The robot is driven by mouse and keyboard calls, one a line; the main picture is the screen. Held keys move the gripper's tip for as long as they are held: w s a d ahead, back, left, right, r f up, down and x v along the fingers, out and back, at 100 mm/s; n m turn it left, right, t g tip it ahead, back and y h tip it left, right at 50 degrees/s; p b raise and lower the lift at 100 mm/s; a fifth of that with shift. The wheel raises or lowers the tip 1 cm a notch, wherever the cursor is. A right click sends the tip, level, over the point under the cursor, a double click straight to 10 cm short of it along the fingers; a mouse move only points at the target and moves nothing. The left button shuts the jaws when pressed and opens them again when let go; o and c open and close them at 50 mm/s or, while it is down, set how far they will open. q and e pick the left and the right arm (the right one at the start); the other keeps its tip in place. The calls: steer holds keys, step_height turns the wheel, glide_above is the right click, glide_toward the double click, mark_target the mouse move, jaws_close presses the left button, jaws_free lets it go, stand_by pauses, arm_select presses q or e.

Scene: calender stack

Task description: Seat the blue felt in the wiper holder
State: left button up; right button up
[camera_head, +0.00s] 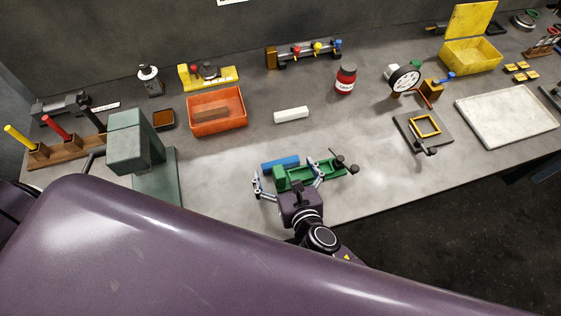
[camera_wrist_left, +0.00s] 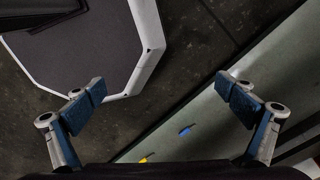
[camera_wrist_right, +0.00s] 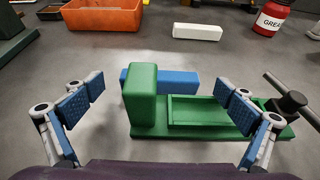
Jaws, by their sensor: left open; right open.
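The blue felt (camera_head: 281,162) is a long blue block lying on the bench just behind the green wiper holder (camera_head: 295,178). In the right wrist view the felt (camera_wrist_right: 178,82) is partly hidden behind the tall green end block of the holder (camera_wrist_right: 205,116). The holder has a shallow channel, which looks empty, and a dark clamp knob at its right end. My right gripper (camera_head: 287,178) is open above the holder, with fingers apart on either side of it and nothing between them. My left gripper (camera_wrist_left: 160,98) is open and empty, seen only in its wrist view, away from these things.
A white bar (camera_head: 291,114) lies behind the felt, with an orange bin (camera_head: 217,123) to its left and a red grease jar (camera_head: 346,79) to its right. A green-grey press (camera_head: 141,143) stands left. The bench front edge is close to the holder.

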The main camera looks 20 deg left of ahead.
steer(key=shift+x, duration=1.45)
steer(key=c, duration=0.7)
arm_select(q)
steer(key=shift+w+a+r, duration=0.15)
steer(key=shift+w+a, duration=0.35)
steer(key=shift+w, duration=0.35)
arm_select(e)
steer(key=c, duration=0.5)
steer(key=shift+r, duration=0.1)
steer(key=shift+c, duration=0.2)
